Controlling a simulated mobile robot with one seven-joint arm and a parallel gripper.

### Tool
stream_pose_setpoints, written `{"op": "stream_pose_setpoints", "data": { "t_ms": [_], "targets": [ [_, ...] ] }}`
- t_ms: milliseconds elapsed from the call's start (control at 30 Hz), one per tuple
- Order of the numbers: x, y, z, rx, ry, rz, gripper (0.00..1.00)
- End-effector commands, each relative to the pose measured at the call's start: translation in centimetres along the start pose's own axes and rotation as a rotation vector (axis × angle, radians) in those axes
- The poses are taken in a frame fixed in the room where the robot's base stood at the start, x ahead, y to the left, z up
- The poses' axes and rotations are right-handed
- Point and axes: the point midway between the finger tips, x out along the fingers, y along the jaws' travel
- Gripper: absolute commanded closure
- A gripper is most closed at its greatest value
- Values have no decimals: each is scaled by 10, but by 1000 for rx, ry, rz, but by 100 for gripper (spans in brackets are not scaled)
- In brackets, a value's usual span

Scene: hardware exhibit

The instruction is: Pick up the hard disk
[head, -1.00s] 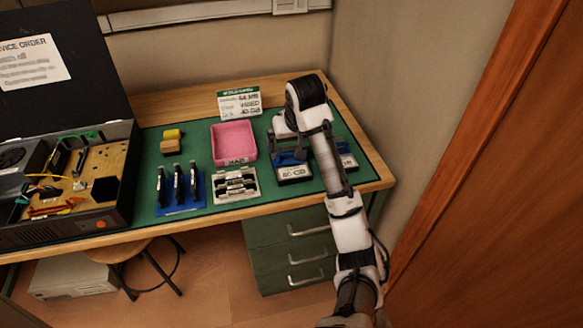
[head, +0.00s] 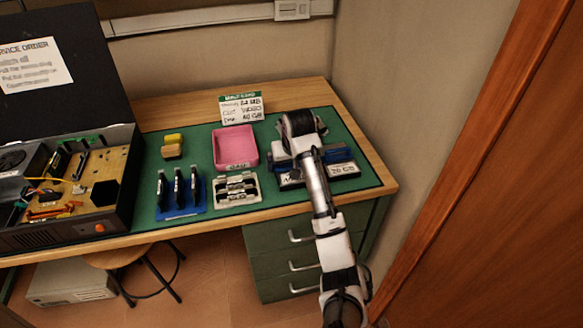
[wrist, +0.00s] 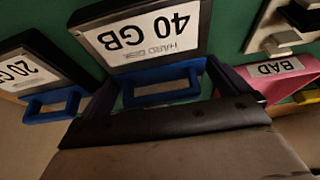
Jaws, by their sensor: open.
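The 40 GB hard disk (wrist: 140,35) is a dark block with a white "HARD DISK 40 GB" label and a blue loop handle (wrist: 160,88). In the head view my arm hides most of it; part of its front edge (head: 290,182) shows. A second hard disk, labelled 20 GB (wrist: 30,68), lies beside it and appears right of my gripper in the head view (head: 344,170). My gripper (wrist: 168,90) is open, with one dark finger on each side of the 40 GB disk's blue handle. I cannot tell whether the fingers touch it.
A pink tray marked BAD (head: 235,146) stands left of my gripper. A white holder (head: 236,202) and a blue rack of cards (head: 181,208) stand further left, then an open computer case (head: 70,215). A printed card (head: 242,108) stands behind. A wall borders the right.

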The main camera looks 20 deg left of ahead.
Motion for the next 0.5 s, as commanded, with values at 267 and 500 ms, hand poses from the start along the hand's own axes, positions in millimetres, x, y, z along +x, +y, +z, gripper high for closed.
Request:
{"op": "stream_pose_setpoints", "data": {
  "t_ms": [267,500],
  "targets": [
    [0,0,0,0,0,0,22],
    [-2,0,-1,0,4,1,22]
  ]
}}
